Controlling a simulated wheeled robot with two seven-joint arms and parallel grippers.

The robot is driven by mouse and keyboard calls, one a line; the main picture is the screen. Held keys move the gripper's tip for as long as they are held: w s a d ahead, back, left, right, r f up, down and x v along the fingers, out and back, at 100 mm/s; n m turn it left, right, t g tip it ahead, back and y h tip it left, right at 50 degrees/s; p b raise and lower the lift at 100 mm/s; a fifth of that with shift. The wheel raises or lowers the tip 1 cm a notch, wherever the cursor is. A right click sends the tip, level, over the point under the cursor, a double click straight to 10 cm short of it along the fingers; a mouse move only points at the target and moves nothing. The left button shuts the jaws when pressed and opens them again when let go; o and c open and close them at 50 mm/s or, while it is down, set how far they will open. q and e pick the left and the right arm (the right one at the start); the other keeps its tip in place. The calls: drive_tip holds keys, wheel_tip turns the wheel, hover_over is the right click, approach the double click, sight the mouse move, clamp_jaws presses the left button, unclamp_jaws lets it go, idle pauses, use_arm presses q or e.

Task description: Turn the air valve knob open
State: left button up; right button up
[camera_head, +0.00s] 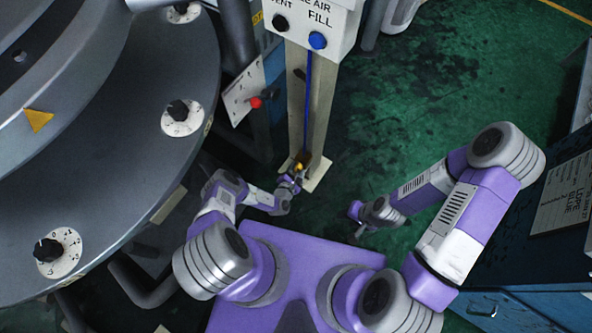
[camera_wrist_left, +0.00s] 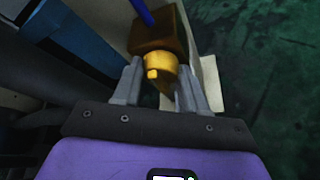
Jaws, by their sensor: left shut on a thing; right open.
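The air valve has a yellow knob (camera_wrist_left: 155,72) on a brown block (camera_wrist_left: 165,35) low on a pale post (camera_head: 318,115). In the head view, the knob (camera_head: 298,167) is small near the post's foot. A blue hose (camera_head: 307,100) runs down the post to the block. My left gripper (camera_head: 293,181) is at the knob and shut on it. In the left wrist view, its grey fingers (camera_wrist_left: 162,82) stand on either side of the knob. How far the knob is turned cannot be told. My right gripper (camera_head: 356,224) is open and empty, right of the post.
A box (camera_head: 330,22) marked "AIR" and "FILL", with a black and a blue fitting, tops the post. A large round grey machine (camera_head: 110,190) with dials fills the left. Blue cabinets (camera_head: 535,225) stand at the right. Green floor (camera_head: 430,90) is clear between.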

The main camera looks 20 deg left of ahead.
use_arm(q)
drive_tip(key=o, duration=1)
drive_tip(key=shift+o, duration=0.2)
drive_tip(key=shift+s, duration=0.1)
drive_tip(key=p+v, duration=0.3)
drive_tip(key=v, duration=0.4)
drive_tip(key=shift+s, duration=0.15)
drive_tip(key=shift+r, duration=0.1)
